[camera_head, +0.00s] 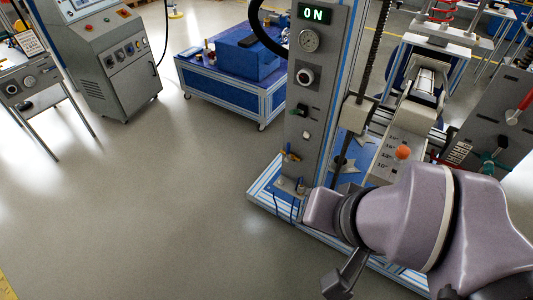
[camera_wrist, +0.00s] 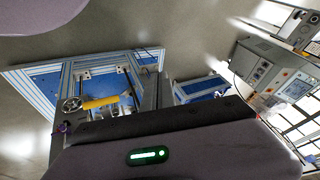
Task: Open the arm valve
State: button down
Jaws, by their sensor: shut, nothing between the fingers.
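My gripper (camera_head: 334,284) hangs low at the front of the chair test rig in the head view, apart from the rig. In the wrist view its dark fingers (camera_wrist: 157,78) are together and empty. The rig's grey panel (camera_head: 305,108) carries a lit ON display, a gauge, a round knob and switches. I cannot tell which of these is the arm valve. The wrist view shows a yellow cylinder (camera_wrist: 101,102) beside a round wheel (camera_wrist: 72,104).
My arm covers the rig's lower right in the head view. An orange ball knob (camera_head: 403,152) stands by a marked plate. A blue cart (camera_head: 232,94), a grey control cabinet (camera_head: 112,62) and a table at left stand behind. The floor in front and left is clear.

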aim_at(288, 151)
jog(key=i+j, duration=0.45)
jog(key=i, duration=0.15)
jog(key=i+j+z, duration=0.1)
jog(key=i+j, duration=0.35)
jog(key=i, duration=0.2)
